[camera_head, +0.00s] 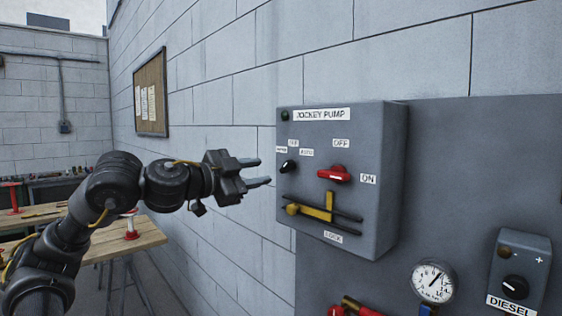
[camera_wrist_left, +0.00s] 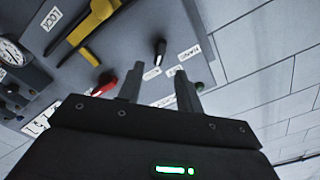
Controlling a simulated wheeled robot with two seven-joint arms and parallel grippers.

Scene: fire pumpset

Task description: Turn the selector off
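The grey jockey pump box (camera_head: 390,170) is on the wall panel. Its small black selector knob (camera_head: 289,167) sits on the left of the front, under several small white labels; its exact setting is hard to read. My left gripper (camera_head: 264,172) is open and empty, left of the selector and apart from it. In the left wrist view the selector (camera_wrist_left: 160,50) shows just beyond and between the fingertips (camera_wrist_left: 159,70). My right gripper is not in view.
A red handle (camera_head: 335,174) between OFF and ON labels and a yellow lock slider (camera_head: 318,208) are close to the selector. A gauge (camera_head: 433,282) and a diesel box (camera_head: 521,275) are lower right. A wooden table (camera_head: 145,237) stands at left.

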